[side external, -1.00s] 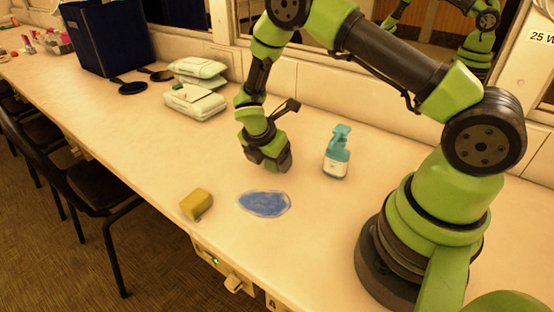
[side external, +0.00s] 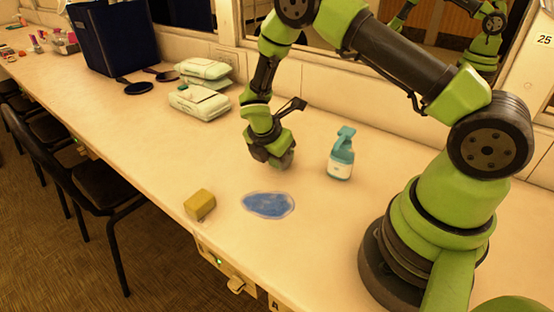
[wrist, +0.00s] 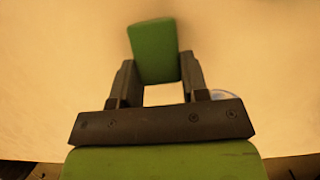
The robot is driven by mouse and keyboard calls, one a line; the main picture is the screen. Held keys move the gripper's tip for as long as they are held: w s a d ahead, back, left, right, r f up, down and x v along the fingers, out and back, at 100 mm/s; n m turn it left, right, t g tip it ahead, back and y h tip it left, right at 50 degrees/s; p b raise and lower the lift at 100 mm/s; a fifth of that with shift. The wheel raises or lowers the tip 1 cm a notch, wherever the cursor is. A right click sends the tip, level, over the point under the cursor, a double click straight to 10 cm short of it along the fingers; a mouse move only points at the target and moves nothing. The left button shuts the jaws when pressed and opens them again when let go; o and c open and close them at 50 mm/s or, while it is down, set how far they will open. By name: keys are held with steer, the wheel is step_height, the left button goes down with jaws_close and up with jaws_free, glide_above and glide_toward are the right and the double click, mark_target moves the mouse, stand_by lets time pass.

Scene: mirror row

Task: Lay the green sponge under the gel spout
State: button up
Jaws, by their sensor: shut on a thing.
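The green sponge (wrist: 154,50) is held between the two fingers of my gripper (wrist: 156,78) in the wrist view, its far end sticking out past the fingertips. In the side external view my gripper (side external: 272,160) hangs low over the counter, left of the teal pump bottle (side external: 341,162) and apart from it. The sponge cannot be made out clearly there, and the gap under it cannot be judged. The bottle stands upright with its gel spout (side external: 345,132) at the top.
A blue oval patch with a pale rim (side external: 268,205) lies in front of my gripper. A yellow sponge (side external: 200,204) sits near the counter's front edge. White packs (side external: 200,102) and a dark blue bin (side external: 112,38) stand further left. The counter (side external: 420,170) is clear right of the bottle.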

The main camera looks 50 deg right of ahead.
step_height(320, 180, up, 8)
steer(key=shift+f, duration=0.1)
steer(key=s+a, duration=0.1)
steer(key=a, duration=0.2)
steer(key=s+a+f, duration=0.1)
steer(key=s+a, duration=0.1)
steer(key=a, duration=0.1)
steer(key=s+a+f, duration=0.1)
steer(key=a, duration=0.3)
steer(key=shift+s+f, duration=0.15)
steer(key=shift+s, duration=0.05)
steer(key=s+a+f, duration=0.1)
steer(key=s+a, duration=0.1)
steer(key=s, duration=0.1)
steer(key=s+a, duration=0.3)
steer(key=s+a+f, duration=0.1)
steer(key=s+a, duration=0.1)
steer(key=shift+s+a+f, duration=0.15)
steer(key=shift+s+f, duration=0.2)
steer(key=shift+s, duration=0.05)
steer(key=shift+s+d, duration=0.2)
steer(key=shift+d, duration=0.1)
glide_above(330, 190)
steer(key=a, duration=0.2)
steer(key=shift+d, duration=0.25)
steer(key=shift+f, duration=1.85)
